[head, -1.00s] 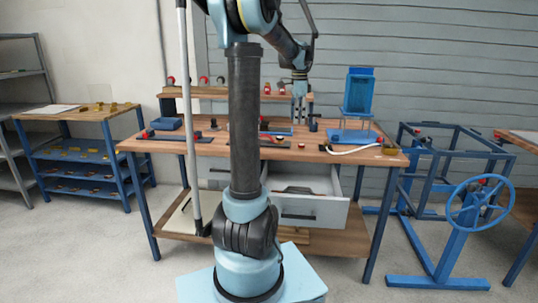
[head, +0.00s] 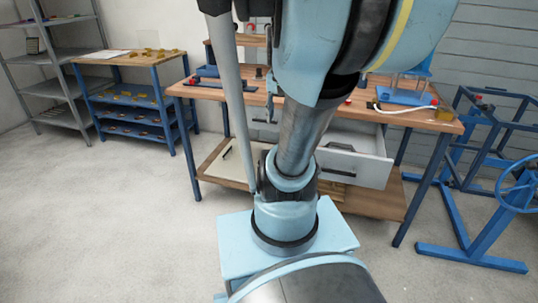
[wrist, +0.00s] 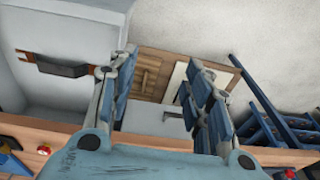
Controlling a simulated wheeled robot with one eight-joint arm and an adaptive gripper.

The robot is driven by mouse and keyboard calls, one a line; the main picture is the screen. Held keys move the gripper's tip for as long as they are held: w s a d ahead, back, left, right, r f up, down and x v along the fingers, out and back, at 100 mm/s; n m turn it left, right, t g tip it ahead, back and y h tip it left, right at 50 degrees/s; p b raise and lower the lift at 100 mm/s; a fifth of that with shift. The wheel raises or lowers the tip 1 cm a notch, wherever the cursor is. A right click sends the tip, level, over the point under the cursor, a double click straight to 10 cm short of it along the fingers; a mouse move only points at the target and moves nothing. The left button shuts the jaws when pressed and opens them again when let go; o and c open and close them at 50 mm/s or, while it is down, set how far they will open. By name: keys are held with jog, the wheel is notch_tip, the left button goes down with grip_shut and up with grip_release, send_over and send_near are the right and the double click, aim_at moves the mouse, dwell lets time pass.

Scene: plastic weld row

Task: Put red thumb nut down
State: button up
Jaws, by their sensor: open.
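My gripper (wrist: 160,100) is open in the wrist view, its two blue-grey fingers spread wide with nothing between them. It is over the front edge of the wooden bench, beside an open light grey drawer (wrist: 60,100). In the head view my arm covers much of the bench, and the gripper is hard to make out. Small red parts show on the bench, one near the left in the wrist view (wrist: 43,149) and another on the bench top in the head view (head: 349,101). I cannot tell which of them is the red thumb nut.
The bench (head: 440,122) has its drawer (head: 360,165) pulled out. A blue shelf unit (head: 130,100) stands left, and a blue frame with a wheel (head: 515,190) stands right. The floor at left is clear.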

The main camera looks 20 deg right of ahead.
jog(key=s+a+f+n, duration=0.6)
jog(key=s+f, duration=0.2)
jog(key=f, duration=0.1)
jog(key=shift+s+f+t, duration=0.2)
jog(key=shift+f+t, duration=0.1)
jog(key=shift+f, duration=0.1)
